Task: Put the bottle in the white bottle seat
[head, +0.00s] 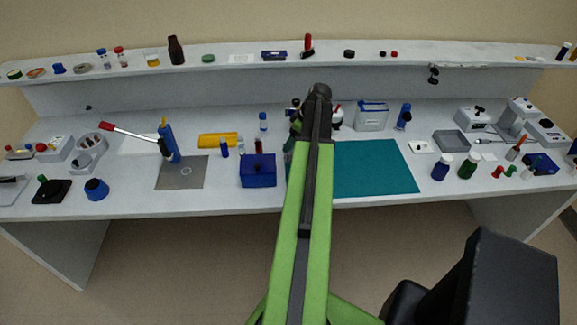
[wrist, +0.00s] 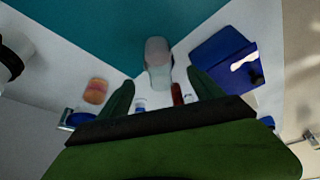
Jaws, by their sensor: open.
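A pale, translucent bottle (wrist: 158,72) with a greyish-pink top shows in the wrist view, at the corner of the teal mat. My gripper (wrist: 160,80) is open, with one dark green finger on each side of the bottle and visible gaps between. I cannot tell how far the fingertips are from it in depth. In the head view my arm hides the bottle and most of the gripper. A small white square piece (head: 420,147) lies right of the mat; I cannot tell whether it is the white bottle seat.
The teal mat (head: 375,168) is mostly clear. A blue box (head: 258,172) stands close to its left edge. A raised shelf (head: 225,58) with small items runs along the back.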

